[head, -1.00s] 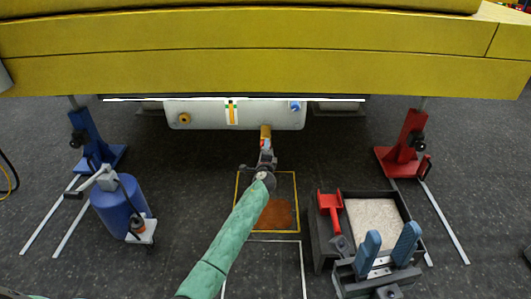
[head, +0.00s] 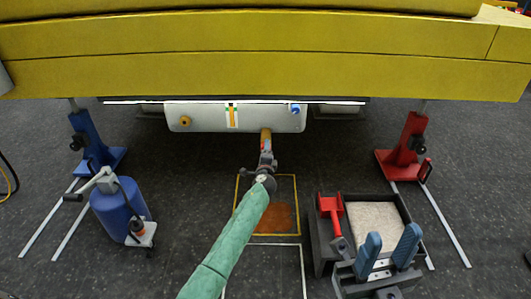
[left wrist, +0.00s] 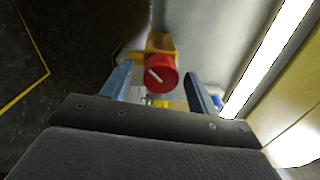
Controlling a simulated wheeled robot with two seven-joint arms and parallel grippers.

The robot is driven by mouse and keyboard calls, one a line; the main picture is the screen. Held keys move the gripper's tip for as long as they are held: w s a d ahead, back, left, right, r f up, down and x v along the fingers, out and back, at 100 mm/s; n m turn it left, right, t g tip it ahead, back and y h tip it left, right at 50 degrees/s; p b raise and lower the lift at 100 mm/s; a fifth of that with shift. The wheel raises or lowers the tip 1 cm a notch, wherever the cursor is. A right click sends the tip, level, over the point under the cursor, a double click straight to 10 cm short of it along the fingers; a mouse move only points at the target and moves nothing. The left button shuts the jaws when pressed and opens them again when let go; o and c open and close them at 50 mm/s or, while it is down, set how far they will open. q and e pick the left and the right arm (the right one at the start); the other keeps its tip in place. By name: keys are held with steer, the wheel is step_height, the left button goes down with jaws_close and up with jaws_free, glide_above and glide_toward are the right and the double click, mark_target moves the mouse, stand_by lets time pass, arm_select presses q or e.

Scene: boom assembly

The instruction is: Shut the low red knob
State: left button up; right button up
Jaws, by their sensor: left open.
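The red knob (left wrist: 162,74) shows in the left wrist view, round with a white mark, on a yellow fitting (left wrist: 160,43). It lies between and just beyond the blue fingers of my left gripper (left wrist: 160,88), which is open. No contact shows. In the head view my left gripper (head: 266,163) is at the end of the green-sleeved arm, close below the yellow fitting (head: 266,137) under the grey tank (head: 205,117). The knob is mostly hidden there. My right gripper (head: 390,254), with two blue fingers apart, is open and empty at the lower right.
A yellow boom (head: 260,60) spans the top. A blue stand (head: 88,135) and a red stand (head: 408,140) flank the floor. A blue canister (head: 118,212) stands left. A black tray (head: 325,245) with a red tool (head: 331,208) is right. A yellow-framed floor square (head: 285,215) lies below.

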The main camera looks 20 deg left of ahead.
arm_select(q)
steer(key=p+v, duration=0.2)
steer(key=v, duration=0.6)
steer(key=shift+w, duration=0.1)
stand_by(0.4)
